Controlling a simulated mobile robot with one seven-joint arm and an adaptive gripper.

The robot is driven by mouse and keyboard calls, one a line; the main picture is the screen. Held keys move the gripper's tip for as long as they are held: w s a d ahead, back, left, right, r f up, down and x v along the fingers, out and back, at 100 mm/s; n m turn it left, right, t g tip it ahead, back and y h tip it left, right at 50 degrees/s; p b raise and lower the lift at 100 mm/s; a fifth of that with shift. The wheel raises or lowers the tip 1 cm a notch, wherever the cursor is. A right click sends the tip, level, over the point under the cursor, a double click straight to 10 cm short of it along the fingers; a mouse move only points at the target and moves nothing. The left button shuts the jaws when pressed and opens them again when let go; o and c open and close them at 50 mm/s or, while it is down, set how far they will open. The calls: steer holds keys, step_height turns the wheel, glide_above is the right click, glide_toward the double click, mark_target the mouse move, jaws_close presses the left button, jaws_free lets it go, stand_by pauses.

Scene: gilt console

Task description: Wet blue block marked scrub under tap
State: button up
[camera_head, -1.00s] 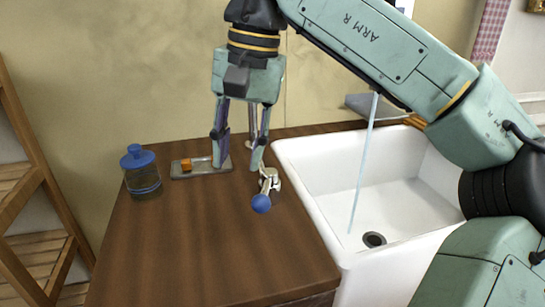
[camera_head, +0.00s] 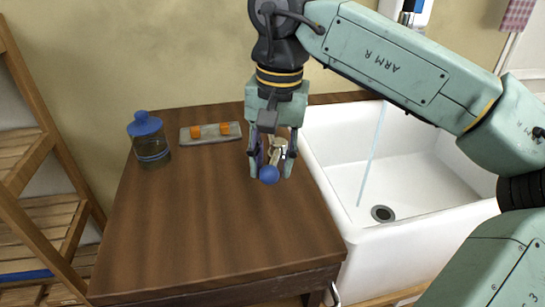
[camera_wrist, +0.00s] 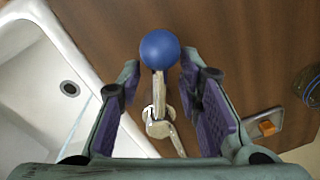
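A metal lever (camera_head: 277,152) with a round blue knob (camera_head: 269,174) stands on the wooden counter beside the sink. My gripper (camera_head: 269,174) is open, with one finger on each side of the lever. In the wrist view the blue knob (camera_wrist: 159,49) shows between and just beyond the fingertips (camera_wrist: 160,65), with gaps on both sides. A thin stream of water (camera_head: 371,155) falls into the white sink (camera_head: 405,205); the spout is hidden behind my arm. I cannot make out a blue block marked scrub in either view.
A grey tray (camera_head: 210,139) with orange pieces (camera_head: 195,132) lies at the back of the counter. A blue-lidded jar (camera_head: 149,140) stands at the back left. The counter's front (camera_head: 200,235) is clear. A wooden rack (camera_head: 35,180) stands at left.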

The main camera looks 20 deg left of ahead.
steer(key=shift+c, duration=0.4)
jaws_close()
stand_by(0.4)
